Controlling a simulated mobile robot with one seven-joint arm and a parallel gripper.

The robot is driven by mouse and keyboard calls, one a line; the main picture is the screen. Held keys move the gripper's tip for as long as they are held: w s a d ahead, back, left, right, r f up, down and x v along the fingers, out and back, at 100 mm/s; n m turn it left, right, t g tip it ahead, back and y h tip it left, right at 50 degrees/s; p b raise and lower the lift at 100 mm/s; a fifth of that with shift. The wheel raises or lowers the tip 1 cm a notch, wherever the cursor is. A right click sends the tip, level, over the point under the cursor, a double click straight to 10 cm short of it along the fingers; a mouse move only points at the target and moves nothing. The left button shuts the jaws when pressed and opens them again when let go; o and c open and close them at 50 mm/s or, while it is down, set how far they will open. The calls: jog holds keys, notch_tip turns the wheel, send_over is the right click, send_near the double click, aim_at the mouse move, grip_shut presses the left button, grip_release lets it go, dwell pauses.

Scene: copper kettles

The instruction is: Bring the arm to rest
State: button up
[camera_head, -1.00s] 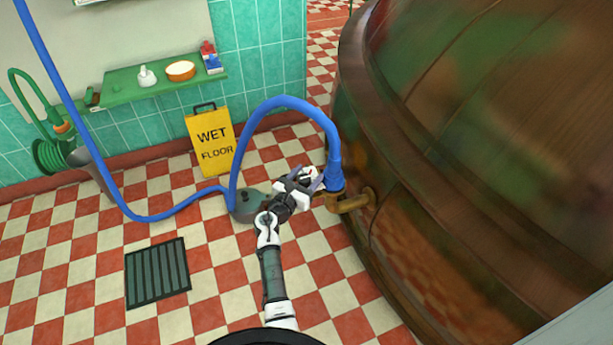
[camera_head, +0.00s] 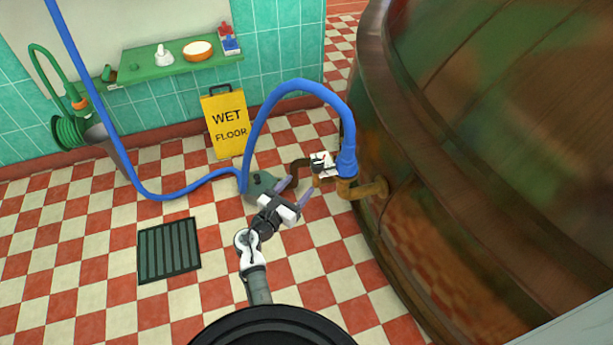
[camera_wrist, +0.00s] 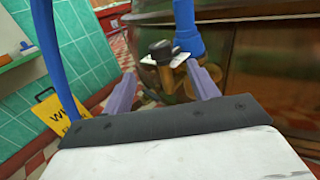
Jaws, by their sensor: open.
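My gripper (camera_head: 298,188) is open, with nothing seen between its purple fingers. In the head view it hangs above the tiled floor, left of the copper kettle (camera_head: 400,150) and a little short of its outlet pipe (camera_head: 372,190). In the wrist view (camera_wrist: 165,88) the two fingers stand apart. Between and beyond them show a dark knob (camera_wrist: 161,49), a white plate (camera_wrist: 163,60) and the brass pipe fitting. The blue hose (camera_head: 346,120) ends on that fitting and also shows in the wrist view (camera_wrist: 186,30). The fingers look apart from the fitting.
A yellow wet floor sign (camera_head: 228,122) stands by the tiled wall. A dark green object (camera_head: 257,185) lies on the floor behind my gripper. A floor drain grate (camera_head: 169,250) is at left. A green shelf (camera_head: 170,68) holds small items. The checkered floor in front is clear.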

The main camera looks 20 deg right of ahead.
jog(key=shift+s+a, duration=0.45)
jog(key=shift+a, duration=0.05)
